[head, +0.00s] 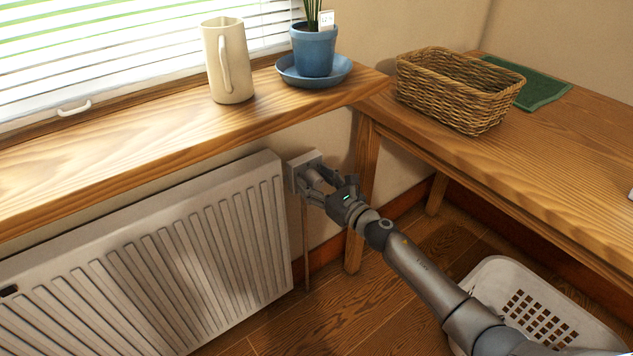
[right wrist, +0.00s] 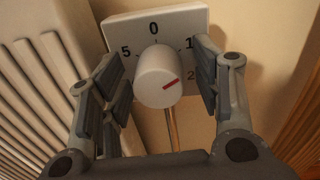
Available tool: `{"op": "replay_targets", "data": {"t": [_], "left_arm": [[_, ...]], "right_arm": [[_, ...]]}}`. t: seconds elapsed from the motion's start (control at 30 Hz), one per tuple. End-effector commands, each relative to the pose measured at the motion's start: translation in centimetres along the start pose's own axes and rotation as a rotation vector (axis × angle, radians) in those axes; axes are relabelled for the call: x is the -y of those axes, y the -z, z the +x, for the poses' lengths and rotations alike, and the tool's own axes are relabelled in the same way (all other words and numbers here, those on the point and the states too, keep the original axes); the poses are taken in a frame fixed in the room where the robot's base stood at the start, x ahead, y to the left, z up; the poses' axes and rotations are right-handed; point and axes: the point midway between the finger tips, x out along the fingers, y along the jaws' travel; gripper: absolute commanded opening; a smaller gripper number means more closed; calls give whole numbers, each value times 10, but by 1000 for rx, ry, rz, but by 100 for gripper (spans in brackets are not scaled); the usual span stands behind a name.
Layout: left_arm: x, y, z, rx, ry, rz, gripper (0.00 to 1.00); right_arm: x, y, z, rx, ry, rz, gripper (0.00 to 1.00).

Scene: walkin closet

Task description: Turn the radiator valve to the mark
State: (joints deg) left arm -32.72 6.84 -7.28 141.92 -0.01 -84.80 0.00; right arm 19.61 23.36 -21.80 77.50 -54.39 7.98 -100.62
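The radiator valve is a white round knob (right wrist: 158,92) on a square pale dial plate (right wrist: 125,27), at the right end of the radiator in the head view. A red line on the knob points right and slightly up, toward the 2. The plate shows 0 at the top, 5 at left and 1 at right in black; the 2 looks fainter and reddish. My right gripper (head: 318,184) is at the dial, its open fingers on either side of the knob. Gaps show on both sides in the right wrist view. The lower dial is hidden. My left gripper is not in view.
The white radiator (head: 190,270) stands left of the valve, under a wooden sill (head: 130,140) with a cream jug (head: 235,75) and blue plant pot (head: 313,52). A wooden table (head: 545,160) bears a wicker basket (head: 455,95). A white laundry basket (head: 500,275) is on the floor.

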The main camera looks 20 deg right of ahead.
Motion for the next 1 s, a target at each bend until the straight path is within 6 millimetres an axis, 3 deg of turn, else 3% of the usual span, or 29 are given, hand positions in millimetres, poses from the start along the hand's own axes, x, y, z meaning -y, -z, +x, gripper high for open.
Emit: {"op": "replay_targets", "data": {"t": [0.07, 0.33, 0.67, 1.0], "left_arm": [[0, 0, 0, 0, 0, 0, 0], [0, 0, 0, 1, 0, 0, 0], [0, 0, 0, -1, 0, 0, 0], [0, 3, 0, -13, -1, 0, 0]], "right_arm": [[0, 0, 0, 0, 0, 0, 47], [0, 0, 0, 0, 0, 0, 12], [0, 0, 0, 2, 0, 47, 11], [0, 1, 0, 11, 1, 282, 12]]}}
